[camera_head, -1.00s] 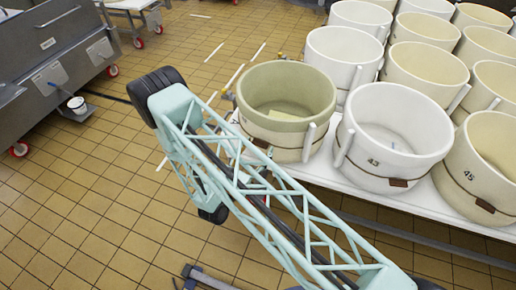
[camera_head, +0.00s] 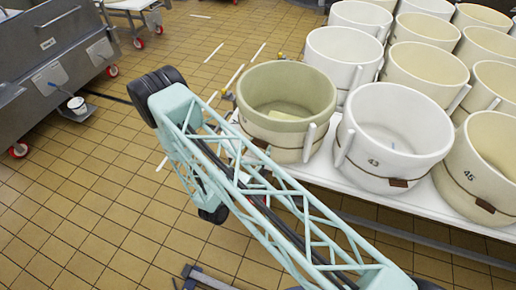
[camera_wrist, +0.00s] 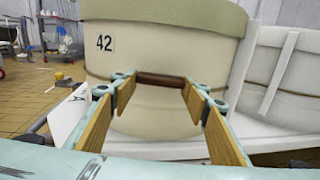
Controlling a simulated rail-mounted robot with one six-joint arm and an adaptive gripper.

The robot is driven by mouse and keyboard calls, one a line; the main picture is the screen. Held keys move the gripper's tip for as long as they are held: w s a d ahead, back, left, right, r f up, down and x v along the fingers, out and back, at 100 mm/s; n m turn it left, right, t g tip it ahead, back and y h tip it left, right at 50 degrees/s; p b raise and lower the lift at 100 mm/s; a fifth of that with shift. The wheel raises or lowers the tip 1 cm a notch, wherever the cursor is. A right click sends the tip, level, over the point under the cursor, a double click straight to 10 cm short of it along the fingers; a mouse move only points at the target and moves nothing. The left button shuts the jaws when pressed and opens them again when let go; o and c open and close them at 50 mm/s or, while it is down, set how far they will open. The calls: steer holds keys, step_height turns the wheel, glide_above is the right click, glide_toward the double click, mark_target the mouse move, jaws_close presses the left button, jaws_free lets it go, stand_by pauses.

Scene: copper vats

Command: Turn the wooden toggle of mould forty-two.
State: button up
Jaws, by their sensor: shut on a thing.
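Mould forty-two (camera_wrist: 150,60) is a cream, round tub with a greenish rim and a "42" label, seen close in the wrist view. In the head view it is the front left tub (camera_head: 287,90). Its wooden toggle (camera_wrist: 161,79) is a short brown bar lying about level across the tub's front. My gripper (camera_wrist: 161,84) has one wood-padded finger at each end of the toggle and is shut on it. The gripper does not show clearly in the head view, where my arm's lattice covers the lower left of the tub.
Mould 43 (camera_head: 392,130) stands close to the right, with a white upright strip on its side. Mould 45 (camera_head: 482,165) and several more tubs crowd the white table (camera_head: 350,195). The tiled floor (camera_head: 75,190) at left is open, up to grey steel vats (camera_head: 45,75).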

steer(key=shift+m, duration=0.3)
steer(key=shift+w+a+r+m+b, duration=0.15)
steer(key=shift+m+b, duration=1)
steer(key=shift+m, duration=3.05)
steer(key=shift+s+a+r+m+b, duration=0.1)
steer(key=shift+m+b, duration=1)
steer(key=shift+m, duration=3.1)
steer(key=o, duration=0.9)
steer(key=shift+w, duration=0.1)
steer(key=shift+c, duration=0.2)
steer(key=v, duration=1.2)
